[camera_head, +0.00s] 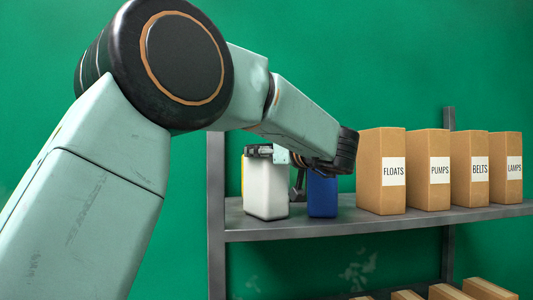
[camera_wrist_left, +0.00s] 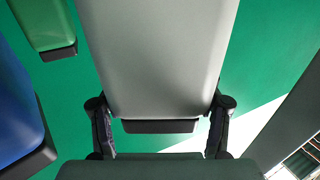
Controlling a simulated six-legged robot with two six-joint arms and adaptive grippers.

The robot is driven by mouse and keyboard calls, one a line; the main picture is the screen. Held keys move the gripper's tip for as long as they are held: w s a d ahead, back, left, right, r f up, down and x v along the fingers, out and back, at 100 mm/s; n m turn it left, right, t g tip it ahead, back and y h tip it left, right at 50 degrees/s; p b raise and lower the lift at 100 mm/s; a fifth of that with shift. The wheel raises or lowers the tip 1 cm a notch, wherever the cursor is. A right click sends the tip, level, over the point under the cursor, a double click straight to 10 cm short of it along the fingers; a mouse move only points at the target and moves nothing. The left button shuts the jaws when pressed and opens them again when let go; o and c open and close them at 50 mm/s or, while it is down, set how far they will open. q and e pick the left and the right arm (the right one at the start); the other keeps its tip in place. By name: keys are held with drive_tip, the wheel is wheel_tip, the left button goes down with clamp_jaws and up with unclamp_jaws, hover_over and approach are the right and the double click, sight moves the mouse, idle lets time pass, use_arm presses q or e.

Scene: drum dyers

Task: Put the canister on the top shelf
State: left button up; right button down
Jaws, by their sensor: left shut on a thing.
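The white canister (camera_head: 266,188) is upright at the left end of the top shelf (camera_head: 300,229). I cannot tell whether its base touches the shelf. My left gripper (camera_head: 270,152) reaches in from the left and is shut on its upper part. In the left wrist view the canister (camera_wrist_left: 160,55) fills the middle, with the left gripper's fingers (camera_wrist_left: 160,105) on both sides of it. My right gripper is in neither view.
A blue canister (camera_head: 322,196) stands just right of the white one, partly behind my arm. A yellow thing (camera_head: 243,172) shows behind it. A green container (camera_wrist_left: 45,25) shows in the wrist view. Cartons, from FLOATS (camera_head: 381,190) to LAMPS (camera_head: 506,185), fill the shelf's right.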

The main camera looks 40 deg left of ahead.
use_arm(q)
drive_tip(key=shift+d, duration=0.1)
drive_tip(key=o, duration=1.5)
drive_tip(key=shift+s, duration=0.1)
drive_tip(key=o, duration=0.3)
drive_tip(key=shift+s, duration=0.15)
drive_tip(key=shift+a, duration=0.25)
drive_tip(key=shift+w+d, duration=0.15)
drive_tip(key=shift+w, duration=0.05)
drive_tip(key=b+v, duration=0.1)
drive_tip(key=v, duration=1.1)
drive_tip(key=shift+s+r, duration=0.1)
drive_tip(key=shift+s, duration=0.05)
